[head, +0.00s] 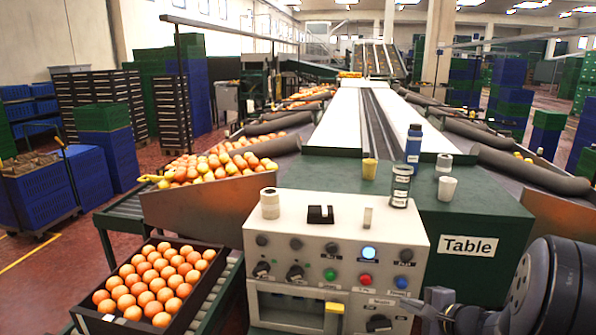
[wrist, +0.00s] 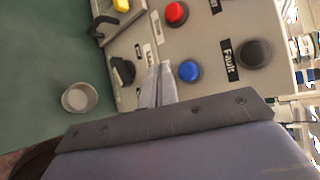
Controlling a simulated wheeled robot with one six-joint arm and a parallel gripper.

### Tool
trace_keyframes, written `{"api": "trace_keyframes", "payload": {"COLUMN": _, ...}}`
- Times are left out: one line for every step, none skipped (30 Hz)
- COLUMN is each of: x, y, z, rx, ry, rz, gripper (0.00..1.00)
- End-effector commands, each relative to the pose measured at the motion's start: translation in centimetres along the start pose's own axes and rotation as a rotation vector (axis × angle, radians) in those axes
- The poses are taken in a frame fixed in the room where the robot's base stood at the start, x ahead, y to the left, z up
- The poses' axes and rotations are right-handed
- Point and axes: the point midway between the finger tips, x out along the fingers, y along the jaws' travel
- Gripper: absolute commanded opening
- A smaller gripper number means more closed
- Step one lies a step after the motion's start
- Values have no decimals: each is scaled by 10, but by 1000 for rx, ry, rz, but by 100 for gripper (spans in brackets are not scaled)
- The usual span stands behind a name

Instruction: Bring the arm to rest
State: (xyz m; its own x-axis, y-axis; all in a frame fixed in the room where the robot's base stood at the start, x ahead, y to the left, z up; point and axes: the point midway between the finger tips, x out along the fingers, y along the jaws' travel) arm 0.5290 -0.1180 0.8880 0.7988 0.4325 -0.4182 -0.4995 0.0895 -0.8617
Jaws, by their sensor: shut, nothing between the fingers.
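My gripper (head: 408,302) is at the lower right of the head view, in front of the right side of the control panel (head: 336,222). In the wrist view its fingers (wrist: 160,84) are together with nothing between them. They point at the panel face, near a blue button (wrist: 189,70); I cannot tell whether they touch the panel. My dark arm fills the lower right corner of the head view.
A crate of oranges (head: 118,262) sits left of the panel. A blue bottle (head: 413,150), cups and a jar (head: 400,186) stand on the green table (head: 466,222) behind the panel. A sorting bin (head: 210,205) holds fruit. Stacked crates line both sides.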

Motion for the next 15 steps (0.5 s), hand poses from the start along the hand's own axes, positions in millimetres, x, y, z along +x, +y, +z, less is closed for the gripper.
{"api": "trace_keyframes", "payload": {"x": -2, "y": -4, "z": 2, "rx": 3, "ry": -1, "rz": 3, "gripper": 0}}
{"api": "trace_keyframes", "payload": {"x": -2, "y": -2, "z": 2, "rx": 2, "ry": 0, "rz": 2, "gripper": 0}}
{"api": "trace_keyframes", "payload": {"x": -6, "y": 7, "z": 4, "rx": -1, "ry": 2, "rz": 0, "gripper": 0}}
{"api": "trace_keyframes", "payload": {"x": -9, "y": 10, "z": 6, "rx": -1, "ry": 2, "rz": -1, "gripper": 0}}
{"api": "trace_keyframes", "payload": {"x": -12, "y": 12, "z": 8, "rx": -1, "ry": 2, "rz": -2, "gripper": 0}}
{"api": "trace_keyframes", "payload": {"x": -15, "y": 14, "z": 11, "rx": -1, "ry": 1, "rz": -2, "gripper": 0}}
{"api": "trace_keyframes", "payload": {"x": -18, "y": 16, "z": 13, "rx": -1, "ry": 1, "rz": -1, "gripper": 0}}
{"api": "trace_keyframes", "payload": {"x": -21, "y": 19, "z": 15, "rx": -1, "ry": 2, "rz": -1, "gripper": 0}}
{"api": "trace_keyframes", "payload": {"x": -24, "y": 21, "z": 17, "rx": -1, "ry": 2, "rz": -1, "gripper": 0}}
{"api": "trace_keyframes", "payload": {"x": -27, "y": 22, "z": 19, "rx": -1, "ry": 2, "rz": -1, "gripper": 0}}
{"api": "trace_keyframes", "payload": {"x": -29, "y": 24, "z": 21, "rx": -1, "ry": 2, "rz": -1, "gripper": 0}}
{"api": "trace_keyframes", "payload": {"x": -32, "y": 26, "z": 23, "rx": -1, "ry": 2, "rz": -1, "gripper": 0}}
{"api": "trace_keyframes", "payload": {"x": -34, "y": 27, "z": 24, "rx": -1, "ry": 1, "rz": -1, "gripper": 0}}
{"api": "trace_keyframes", "payload": {"x": -36, "y": 28, "z": 26, "rx": -1, "ry": 1, "rz": -1, "gripper": 0}}
{"api": "trace_keyframes", "payload": {"x": -38, "y": 29, "z": 27, "rx": -1, "ry": 1, "rz": -1, "gripper": 0}}
